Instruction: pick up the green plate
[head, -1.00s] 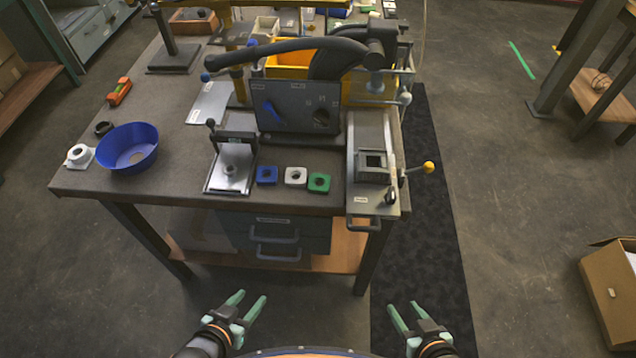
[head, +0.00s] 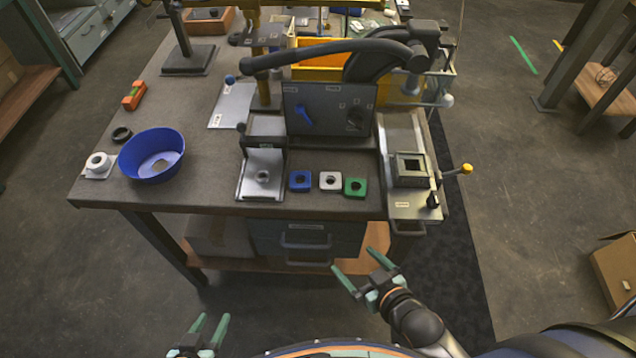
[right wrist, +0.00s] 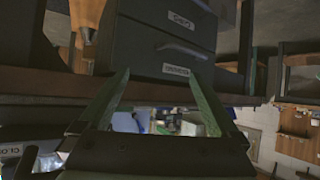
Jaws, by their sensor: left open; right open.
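The green plate (head: 355,187) is a small square with a dark hole in its middle. It lies flat near the front edge of the workbench (head: 220,200), at the right end of a row with a white plate (head: 330,181) and a blue plate (head: 300,181). My right gripper (head: 363,268) is open and empty, in front of the bench and below the green plate in the picture. My left gripper (head: 208,330) is open and empty, low at the bottom left, away from the bench. In the right wrist view the open fingers (right wrist: 160,95) show nothing between them at close range; the green plate is not visible there.
A grey metal fixture (head: 410,170) with a yellow-knobbed lever stands right of the green plate. A clamp fixture (head: 263,175) stands left of the row. A machine with a black arm (head: 330,108) rises behind. A blue bowl (head: 152,155) sits further left. Drawers (head: 305,240) hang below.

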